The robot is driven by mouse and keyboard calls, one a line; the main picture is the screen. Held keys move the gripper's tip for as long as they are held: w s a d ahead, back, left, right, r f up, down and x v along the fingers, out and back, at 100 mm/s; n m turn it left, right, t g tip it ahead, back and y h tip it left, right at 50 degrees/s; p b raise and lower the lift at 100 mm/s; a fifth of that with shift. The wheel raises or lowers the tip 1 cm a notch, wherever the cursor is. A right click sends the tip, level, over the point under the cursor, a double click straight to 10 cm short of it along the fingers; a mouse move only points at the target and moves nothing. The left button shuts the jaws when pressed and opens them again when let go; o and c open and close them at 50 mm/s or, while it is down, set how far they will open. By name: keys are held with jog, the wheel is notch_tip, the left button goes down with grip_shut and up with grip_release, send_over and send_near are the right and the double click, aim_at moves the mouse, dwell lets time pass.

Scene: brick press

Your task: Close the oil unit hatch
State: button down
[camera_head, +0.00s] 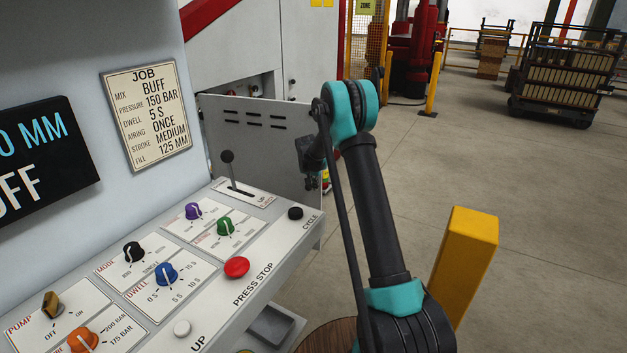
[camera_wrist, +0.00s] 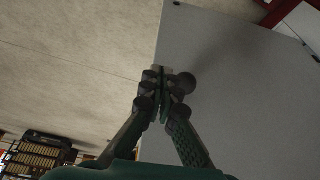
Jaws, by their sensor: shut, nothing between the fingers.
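The oil unit hatch (camera_head: 250,130) is a grey metal door with vent slots, standing open and swung outward from the white cabinet. Behind its top edge, part of the open bay (camera_head: 250,88) with fittings shows. My gripper (camera_head: 320,181) is at the hatch's right, free edge, partly hidden by my arm. In the wrist view, the shut, empty fingers (camera_wrist: 163,78) overlap the edge of a flat grey panel (camera_wrist: 240,85), which looks like the hatch. I cannot tell whether they touch it.
The control panel (camera_head: 225,268), with knobs, a lever (camera_head: 229,170) and a red stop button (camera_head: 236,267), fills the lower left. A yellow post (camera_head: 465,255) stands right of my arm. Open floor (camera_head: 540,180) lies to the right; a brick cart (camera_head: 565,75) stands farther back.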

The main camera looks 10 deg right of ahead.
aim_at(320, 190)
jog(key=w, duration=0.1)
jog(key=w+d, duration=0.1)
jog(key=w+d+f, duration=0.1)
jog(key=w, duration=0.1)
dwell(0.4)
